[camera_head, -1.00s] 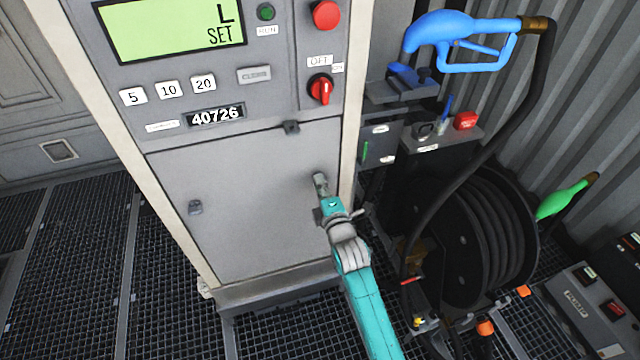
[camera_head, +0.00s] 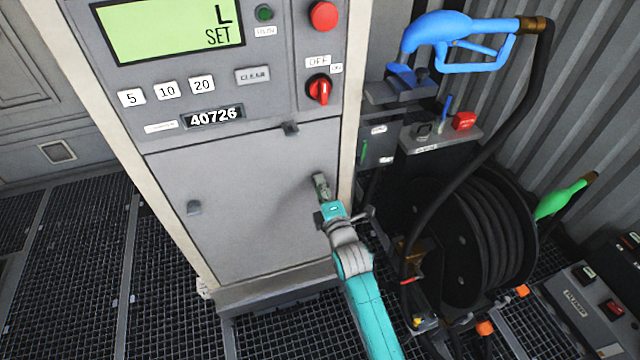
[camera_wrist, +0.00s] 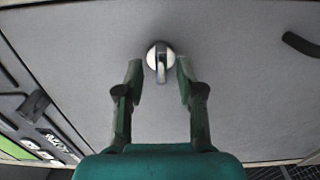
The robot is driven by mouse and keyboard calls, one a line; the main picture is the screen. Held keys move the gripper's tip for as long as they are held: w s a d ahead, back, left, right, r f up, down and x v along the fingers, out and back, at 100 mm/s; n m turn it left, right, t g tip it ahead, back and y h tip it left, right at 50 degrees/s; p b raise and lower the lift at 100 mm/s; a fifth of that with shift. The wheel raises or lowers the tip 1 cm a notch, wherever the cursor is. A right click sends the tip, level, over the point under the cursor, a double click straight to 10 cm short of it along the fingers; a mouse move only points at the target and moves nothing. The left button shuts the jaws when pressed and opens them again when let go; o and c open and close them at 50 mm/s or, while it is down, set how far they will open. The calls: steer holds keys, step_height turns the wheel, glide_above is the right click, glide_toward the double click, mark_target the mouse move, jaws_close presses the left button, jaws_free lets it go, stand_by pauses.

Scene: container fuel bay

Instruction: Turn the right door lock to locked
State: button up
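The right door lock (camera_wrist: 160,58) is a round silver piece with a small lever on the grey cabinet door (camera_head: 245,215). In the wrist view its lever points toward my palm. My gripper (camera_head: 321,184) is at the right side of the door in the head view and hides the lock there. In the wrist view my gripper (camera_wrist: 159,62) is open, with one finger on each side of the lock and a gap on both sides.
A panel with buttons, a display (camera_head: 170,25) and a red switch (camera_head: 319,90) is above the door. A dark latch (camera_head: 290,128) sits at the door's top edge. A hose reel (camera_head: 480,240) and blue nozzle (camera_head: 445,35) stand close on the right.

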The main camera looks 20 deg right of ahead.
steer(key=s, duration=1)
steer(key=shift+s, duration=0.4)
steer(key=shift+r, duration=0.1)
steer(key=s+f+m+g, duration=0.1)
steer(key=s+f+m, duration=0.25)
steer(key=s, duration=0.75)
steer(key=s+f+m+g, duration=0.15)
steer(key=s+m, duration=0.35)
steer(key=s, duration=0.7)
steer(key=s+r+m, duration=0.3)
steer(key=s+m, duration=0.2)
steer(key=s, duration=0.4)
steer(key=s+r+m, duration=0.3)
steer(key=s+m, duration=0.1)
steer(key=s, duration=0.5)
steer(key=shift+s+d+m+g, duration=0.15)
steer(key=shift+s+m+g, duration=0.2)
